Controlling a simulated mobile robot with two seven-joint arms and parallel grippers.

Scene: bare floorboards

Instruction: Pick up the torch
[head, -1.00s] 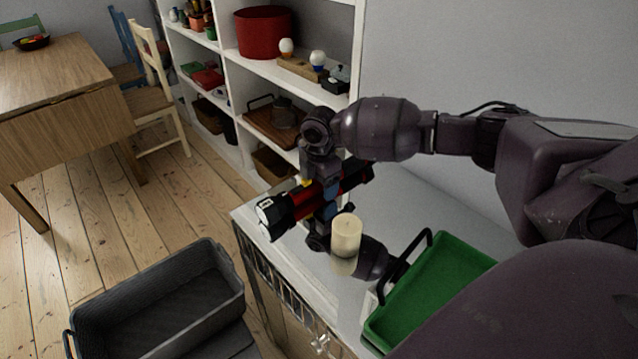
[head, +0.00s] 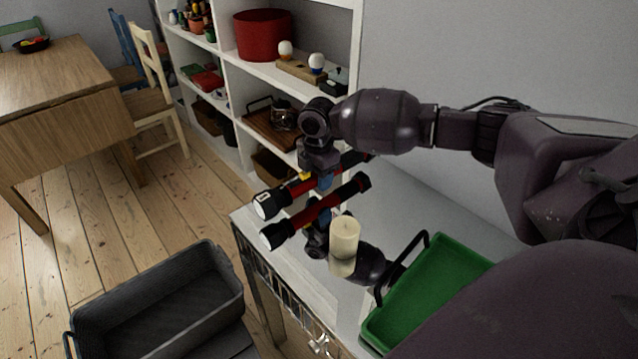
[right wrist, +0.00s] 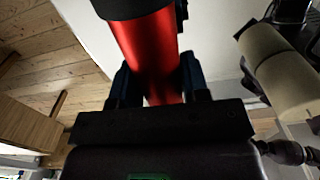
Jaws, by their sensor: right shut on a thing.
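The torch (head: 299,187) has a red body and a black head with a pale lens. My right gripper (head: 322,182) is shut on its body and holds it tilted, lens end towards the lower left, a little above the glossy cabinet top (head: 395,205). A mirrored copy of the torch shows in that top, apart from the torch itself. In the right wrist view the red body (right wrist: 150,50) lies between the two dark fingers (right wrist: 160,88). The fingers hide part of the torch. My left gripper is out of view.
A cream candle (head: 345,236) stands close to the gripper, on the cabinet top, with a green tray (head: 440,270) to its right. A dark grey crate (head: 160,300) is at the lower left. White shelves (head: 222,75) and a wooden table (head: 60,80) stand behind.

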